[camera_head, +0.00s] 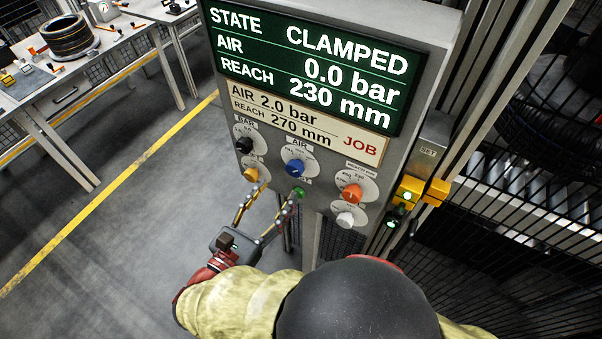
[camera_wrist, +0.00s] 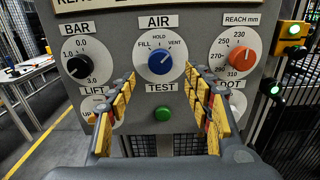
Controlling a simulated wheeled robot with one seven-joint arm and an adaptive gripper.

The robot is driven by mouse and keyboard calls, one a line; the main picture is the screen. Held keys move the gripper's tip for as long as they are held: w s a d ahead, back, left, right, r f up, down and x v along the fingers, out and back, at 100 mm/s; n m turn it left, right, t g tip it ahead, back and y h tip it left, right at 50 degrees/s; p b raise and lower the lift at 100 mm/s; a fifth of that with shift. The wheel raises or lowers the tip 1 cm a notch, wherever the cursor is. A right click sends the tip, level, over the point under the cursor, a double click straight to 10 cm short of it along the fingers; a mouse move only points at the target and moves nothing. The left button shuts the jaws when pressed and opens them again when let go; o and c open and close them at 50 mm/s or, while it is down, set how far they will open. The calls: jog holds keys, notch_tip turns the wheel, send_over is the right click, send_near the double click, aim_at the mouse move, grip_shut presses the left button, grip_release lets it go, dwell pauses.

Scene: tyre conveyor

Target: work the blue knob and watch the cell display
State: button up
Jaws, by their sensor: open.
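The blue knob (camera_head: 295,168) sits under the AIR label on the grey panel. In the wrist view, the blue knob (camera_wrist: 160,62) is among FILL, HOLD and VENT; its white mark seems to lean up and right, but the exact setting is hard to tell. The cell display (camera_head: 310,65) reads STATE CLAMPED, AIR 0.0 bar, REACH 230 mm. The job plate (camera_head: 300,122) below it reads AIR 2.0 bar, REACH 270 mm. My gripper (camera_head: 281,188) is open and empty, its fingertips just below the blue knob. In the wrist view the fingers (camera_wrist: 160,76) spread to either side of it.
The black BAR knob (camera_wrist: 77,67) is left, the orange REACH knob (camera_wrist: 240,58) right, and the green TEST button (camera_wrist: 162,114) below. Small knobs under LIFT and FOOT are partly hidden by my fingers. Wire fencing (camera_head: 490,230) stands right; a workbench (camera_head: 90,70) stands left.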

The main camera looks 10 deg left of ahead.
aim_at(292, 172)
jog(key=shift+b+x, duration=0.55)
jog(key=shift+x, duration=3.35)
jog(key=shift+f, duration=0.1)
jog(key=shift+c, duration=1.4)
jog(key=c, duration=0.8)
jog(key=shift+c, duration=0.4)
